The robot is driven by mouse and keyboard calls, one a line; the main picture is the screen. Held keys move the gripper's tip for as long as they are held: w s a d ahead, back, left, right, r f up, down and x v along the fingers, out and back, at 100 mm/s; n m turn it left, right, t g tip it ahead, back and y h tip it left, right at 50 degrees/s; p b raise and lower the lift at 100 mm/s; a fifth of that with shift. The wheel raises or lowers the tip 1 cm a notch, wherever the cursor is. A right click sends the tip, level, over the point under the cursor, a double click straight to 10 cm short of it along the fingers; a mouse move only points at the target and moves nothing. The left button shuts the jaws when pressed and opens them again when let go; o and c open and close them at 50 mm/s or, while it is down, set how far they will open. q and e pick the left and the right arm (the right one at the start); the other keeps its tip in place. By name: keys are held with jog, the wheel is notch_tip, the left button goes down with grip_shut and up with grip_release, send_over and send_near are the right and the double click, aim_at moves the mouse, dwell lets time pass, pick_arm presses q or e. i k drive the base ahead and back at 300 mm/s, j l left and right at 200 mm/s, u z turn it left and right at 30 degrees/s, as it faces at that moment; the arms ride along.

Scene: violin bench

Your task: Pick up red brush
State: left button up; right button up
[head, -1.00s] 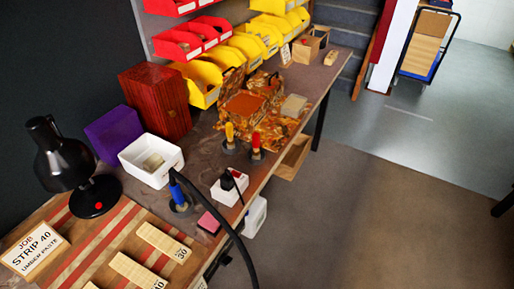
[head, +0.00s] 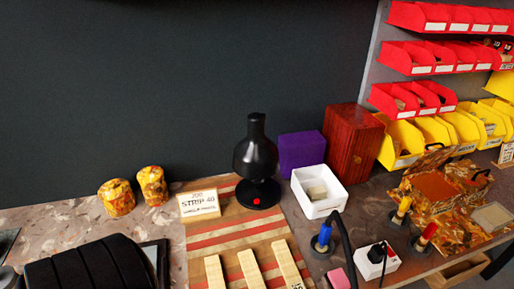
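The red brush (head: 427,234) stands upright in a dark round holder on the bench at the right of the head view. Only its red handle and dark lower part show; its bristles cannot be made out. A yellow-handled tool (head: 402,208) stands in a similar holder just to its left. A blue-handled tool (head: 324,236) stands in another holder further left. Neither of my grippers is in view.
A white box (head: 297,186), a small white block with a black-topped tool (head: 377,258) and a black cable (head: 346,240) lie left of the brush. An open brown-patterned case (head: 412,205) is behind it. A black lamp (head: 256,160) stands on the striped board (head: 213,242).

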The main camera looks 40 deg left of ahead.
aim_at(422, 243)
jog(key=u, duration=0.45)
jog(key=i+l+u, duration=0.3)
jog(key=l+u, duration=0.3)
jog(key=i+l+u, duration=0.3)
jog(key=l, duration=0.2)
jog(key=k, duration=0.1)
